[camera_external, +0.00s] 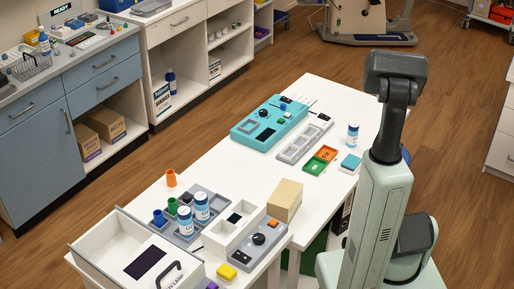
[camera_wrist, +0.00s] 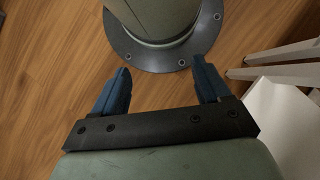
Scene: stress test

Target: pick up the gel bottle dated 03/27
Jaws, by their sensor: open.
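A third similar bottle (camera_external: 353,134) stands alone at the table's far right. Another similar bottle (camera_external: 44,43) is on the left counter. Their printing is too small to read, so I cannot tell which is dated 03/27. My gripper (camera_wrist: 162,78) is open and empty in the wrist view, with blue fingers apart above my base and the floor. No bottle shows there.
The white table (camera_external: 226,157) also holds a teal device (camera_external: 268,122), green and orange trays (camera_external: 320,160), a cardboard box (camera_external: 286,200) and an open white bin (camera_external: 110,245). Table legs (camera_wrist: 285,60) are at the right in the wrist view.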

